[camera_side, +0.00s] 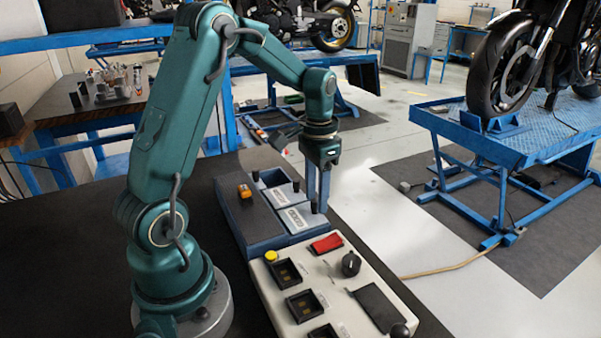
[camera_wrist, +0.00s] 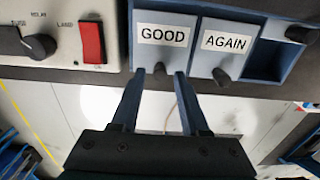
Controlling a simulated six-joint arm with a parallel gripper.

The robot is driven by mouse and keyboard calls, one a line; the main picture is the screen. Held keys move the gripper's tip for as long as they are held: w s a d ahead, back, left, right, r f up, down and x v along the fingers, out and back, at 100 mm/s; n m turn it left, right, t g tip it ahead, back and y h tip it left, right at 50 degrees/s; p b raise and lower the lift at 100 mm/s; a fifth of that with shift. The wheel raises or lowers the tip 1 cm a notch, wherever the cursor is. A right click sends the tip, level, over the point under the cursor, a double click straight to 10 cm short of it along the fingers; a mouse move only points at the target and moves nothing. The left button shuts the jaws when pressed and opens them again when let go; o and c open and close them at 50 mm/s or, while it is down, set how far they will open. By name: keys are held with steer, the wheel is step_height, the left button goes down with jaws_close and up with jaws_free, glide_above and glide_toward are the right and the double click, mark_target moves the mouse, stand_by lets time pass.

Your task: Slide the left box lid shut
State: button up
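The blue-grey box (camera_side: 250,225) has a grey lid labelled GOOD (camera_wrist: 164,36) at left in the wrist view and one labelled AGAIN (camera_wrist: 226,42) beside it. Each lid has a dark knob at its near edge. An open recess (camera_wrist: 272,60) shows right of the AGAIN lid. My gripper (camera_wrist: 160,75) is open, its two blue fingers apart on either side of the GOOD lid's knob (camera_wrist: 160,71). I cannot tell whether they touch it. In the side view my gripper (camera_side: 318,207) points down at the box's right edge and partly hides that knob.
A pale control panel (camera_side: 262,285) with a red switch (camera_side: 326,243), a black dial (camera_side: 351,264) and a yellow button (camera_side: 271,256) adjoins the box. A small orange object (camera_side: 244,191) lies on the box's dark left part. Floor shows beyond the right edge.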

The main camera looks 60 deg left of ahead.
steer(key=shift+r, duration=3.5)
steer(key=shift+d+r, duration=0.15)
steer(key=shift+d, duration=0.05)
steer(key=s+d+r+m+t, duration=0.1)
steer(key=d+r+t, duration=0.1)
steer(key=d+r, duration=0.2)
steer(key=s+d+f+n+t, duration=0.1)
steer(key=s+d+f+t, duration=0.1)
steer(key=s+d, duration=0.6)
steer(key=s+t, duration=0.1)
steer(key=s, duration=0.2)
steer(key=shift+d+t, duration=0.25)
steer(key=shift+t, duration=0.05)
steer(key=shift+s, duration=0.1)
